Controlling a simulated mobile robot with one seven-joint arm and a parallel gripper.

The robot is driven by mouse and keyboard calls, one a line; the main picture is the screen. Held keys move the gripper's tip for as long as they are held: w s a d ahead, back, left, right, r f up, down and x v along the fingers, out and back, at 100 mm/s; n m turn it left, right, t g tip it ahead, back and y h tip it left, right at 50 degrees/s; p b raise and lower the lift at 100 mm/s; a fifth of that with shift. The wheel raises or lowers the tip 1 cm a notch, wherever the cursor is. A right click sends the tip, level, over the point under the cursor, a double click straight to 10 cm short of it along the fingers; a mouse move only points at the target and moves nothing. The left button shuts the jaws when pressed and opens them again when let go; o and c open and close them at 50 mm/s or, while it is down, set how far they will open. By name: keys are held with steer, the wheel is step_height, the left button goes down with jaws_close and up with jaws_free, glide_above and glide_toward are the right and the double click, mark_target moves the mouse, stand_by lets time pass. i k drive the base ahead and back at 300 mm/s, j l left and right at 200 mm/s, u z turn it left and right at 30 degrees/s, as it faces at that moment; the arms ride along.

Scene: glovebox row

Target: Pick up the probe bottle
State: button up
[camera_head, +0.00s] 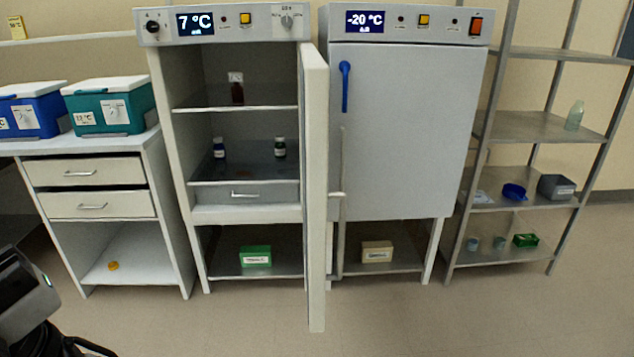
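The open cabinet with the 7 °C display (196,22) holds several small bottles. A brown bottle (237,93) stands on its upper shelf, by a small white tag. A bottle with a blue and white look (219,148) and a dark bottle with a pale cap (280,147) stand apart on the lower shelf. Labels are too small to read, so I cannot tell which is the probe bottle. A pale green bottle (574,115) stands on the right rack. Part of my arm, grey and black, shows at the lower left, far from the bottles; its fingers are not clear.
The cabinet door (315,190) stands open toward me, at the cabinet's right side. The -20 °C freezer (400,140) is shut. A drawer counter (85,210) with blue (40,118) and teal (110,105) coolers stands left. The floor in front is clear.

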mark_target(236, 77)
steer(key=i+l+u, duration=0.25)
steer(key=l, duration=0.3)
steer(key=l+u, duration=0.25)
steer(key=l, duration=0.3)
steer(key=l+u, duration=0.25)
steer(key=l, duration=0.35)
steer(key=i+j, duration=0.7)
steer(key=j, duration=0.15)
